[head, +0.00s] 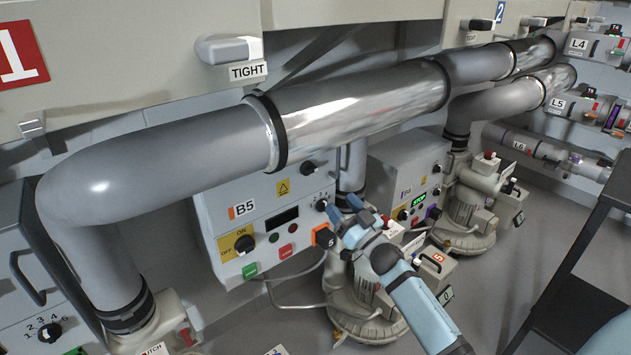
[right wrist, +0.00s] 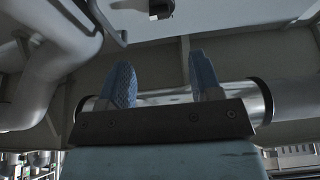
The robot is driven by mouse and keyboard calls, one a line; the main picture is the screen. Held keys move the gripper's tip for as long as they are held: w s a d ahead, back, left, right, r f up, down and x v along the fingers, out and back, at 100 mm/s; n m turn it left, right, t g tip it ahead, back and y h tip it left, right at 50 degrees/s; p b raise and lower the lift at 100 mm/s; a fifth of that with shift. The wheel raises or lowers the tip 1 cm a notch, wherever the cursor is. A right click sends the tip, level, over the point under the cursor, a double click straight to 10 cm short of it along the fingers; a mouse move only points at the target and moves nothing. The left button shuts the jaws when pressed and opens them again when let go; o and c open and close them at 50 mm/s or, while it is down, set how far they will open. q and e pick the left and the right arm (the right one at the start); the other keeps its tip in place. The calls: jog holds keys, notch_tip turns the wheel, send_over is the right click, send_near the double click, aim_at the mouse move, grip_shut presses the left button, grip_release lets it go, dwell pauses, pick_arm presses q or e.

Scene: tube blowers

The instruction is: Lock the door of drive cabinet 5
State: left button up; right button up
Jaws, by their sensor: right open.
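Drive cabinet 5 is the grey box labelled B5 (head: 244,210), below the big pipe in the head view. Its front has an ON/OFF knob (head: 244,243), a dark display, small buttons and black knobs. An orange tag (head: 324,237) marked with a dark character is at its lower right edge. My right gripper (head: 345,208) is open just right of the cabinet's right edge, above the tag; I cannot tell if it touches anything. In the right wrist view the open fingers (right wrist: 161,82) have nothing between them. My left gripper is not in view.
A large pipe with a shiny section (head: 350,105) runs above the cabinet. Another grey box (head: 400,175) stands behind to the right. Pumps and small boxes crowd the floor near my right arm. A dark rack (head: 575,260) stands at the far right.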

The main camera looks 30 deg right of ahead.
aim_at(313, 171)
jog(key=b+x, duration=0.2)
jog(key=x, duration=0.8)
jog(key=shift+w+a+b, duration=0.1)
jog(key=shift+w+b, duration=0.2)
jog(key=shift+w, duration=0.1)
jog(key=shift+w+r, duration=0.2)
jog(key=shift+w, duration=0.15)
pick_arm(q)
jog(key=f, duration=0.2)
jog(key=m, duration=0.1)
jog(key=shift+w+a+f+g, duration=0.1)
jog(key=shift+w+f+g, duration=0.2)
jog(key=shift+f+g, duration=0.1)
pick_arm(e)
jog(key=shift+c, duration=0.2)
jog(key=c, duration=0.7)
